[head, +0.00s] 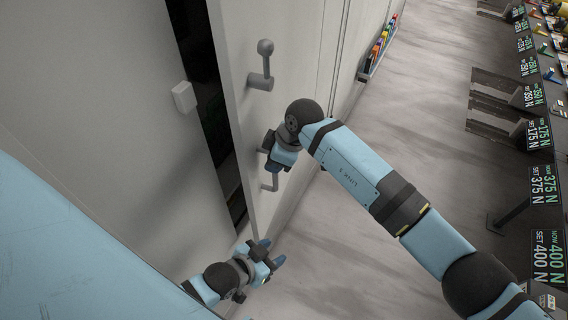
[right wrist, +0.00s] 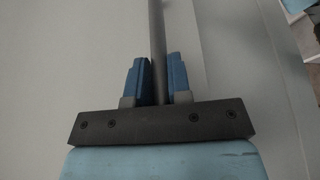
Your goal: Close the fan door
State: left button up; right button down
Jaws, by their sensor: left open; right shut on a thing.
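The fan door (head: 292,45) is a pale grey panel standing ajar, with a dark gap along its left edge. A grey lever with a rounded knob (head: 265,60) sits on its upper part. A second grey handle (head: 270,184) is lower down, partly hidden by my right gripper (head: 280,160). In the right wrist view, my right gripper (right wrist: 158,82) is shut on a straight grey handle bar (right wrist: 157,30) that runs between its blue fingers, in front of the pale panel. My left gripper (head: 270,257) is open and empty, low beside the door's bottom end.
A grey panel with a small white block (head: 184,97) is left of the dark gap (head: 218,135). Coloured items sit on a wall rack (head: 377,50) farther back. Benches with force displays (head: 543,180) line the right. The grey floor (head: 420,110) between is mostly clear.

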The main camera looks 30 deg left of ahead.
pick_arm(q)
jog(key=shift+s+a, duration=0.2)
jog(key=shift+a, duration=0.1)
pick_arm(e)
jog(key=shift+s+a, duration=0.15)
jog(key=shift+a, duration=0.75)
jog(key=c, duration=1.1)
grip_release()
pick_arm(q)
jog(key=shift+f, duration=0.1)
jog(key=shift+f+b, duration=0.9)
jog(key=shift+b, duration=0.05)
pick_arm(e)
jog(key=v, duration=1.3)
jog(key=shift+r, duration=0.45)
pick_arm(q)
jog(key=shift+c, duration=0.2)
